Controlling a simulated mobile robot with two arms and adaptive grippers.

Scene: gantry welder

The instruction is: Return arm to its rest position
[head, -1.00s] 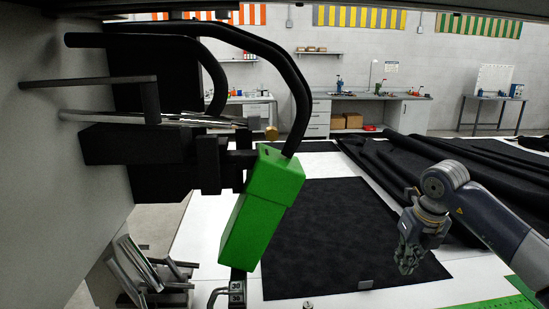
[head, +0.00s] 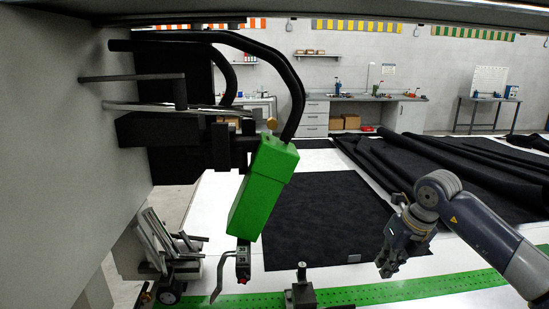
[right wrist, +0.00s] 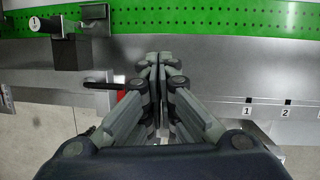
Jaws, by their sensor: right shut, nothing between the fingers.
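My right arm (head: 480,228) comes in from the right in the head view. In the right wrist view the fingers of the right gripper (right wrist: 158,62) are together and empty, above the metal front edge of the table. My left gripper is not in view.
A green welding head (head: 264,188) hangs from the grey gantry at left. A black sheet (head: 320,215) lies on the white table, with rolled black fabric (head: 440,165) behind. A green perforated strip (head: 400,290) and black clamp (head: 301,292) line the near edge.

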